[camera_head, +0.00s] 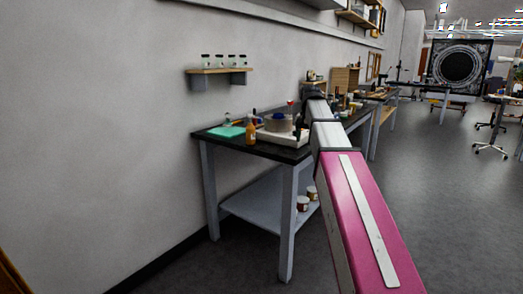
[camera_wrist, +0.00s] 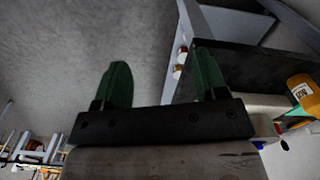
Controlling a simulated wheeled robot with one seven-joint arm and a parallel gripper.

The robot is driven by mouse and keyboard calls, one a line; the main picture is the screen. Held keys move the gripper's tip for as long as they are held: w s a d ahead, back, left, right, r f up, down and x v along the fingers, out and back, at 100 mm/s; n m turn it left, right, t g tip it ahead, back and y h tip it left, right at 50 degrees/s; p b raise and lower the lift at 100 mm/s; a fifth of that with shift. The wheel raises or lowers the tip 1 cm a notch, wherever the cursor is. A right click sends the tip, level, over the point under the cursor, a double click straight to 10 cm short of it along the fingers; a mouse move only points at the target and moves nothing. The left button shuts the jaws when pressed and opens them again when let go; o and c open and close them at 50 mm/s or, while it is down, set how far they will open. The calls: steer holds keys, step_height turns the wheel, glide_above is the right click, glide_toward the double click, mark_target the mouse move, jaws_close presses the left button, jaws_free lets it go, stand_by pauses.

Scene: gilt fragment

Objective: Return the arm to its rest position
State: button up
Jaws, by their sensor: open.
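My arm reaches forward from the lower right in the head view, its pink and white links ending beside the dark-topped workbench (camera_head: 270,152). My gripper is hard to make out there, hidden behind or merging with the arm's end. In the wrist view my gripper (camera_wrist: 162,72) shows two green fingers spread well apart, with nothing between them. Grey floor lies behind the fingers, with the bench's leg and edge close to the right finger.
The bench holds an orange bottle (camera_head: 250,133), a teal mat (camera_head: 226,132) and a white tray (camera_head: 281,138). Jars (camera_head: 303,202) stand on its lower shelf. A wall shelf (camera_head: 218,71) with small jars is above. Open floor (camera_head: 450,190) lies right of the arm.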

steer(key=s+f+n, duration=0.1)
steer(key=s+f, duration=0.3)
steer(key=f, duration=0.8)
steer(key=s+f+n, duration=0.1)
steer(key=s+f, duration=0.2)
steer(key=f, duration=1)
steer(key=s+f+n, duration=0.1)
steer(key=s+f, duration=1.3)
steer(key=f, duration=0.3)
steer(key=shift+d+f+n, duration=0.2)
steer(key=shift+f+n, duration=0.05)
steer(key=shift+n, duration=0.15)
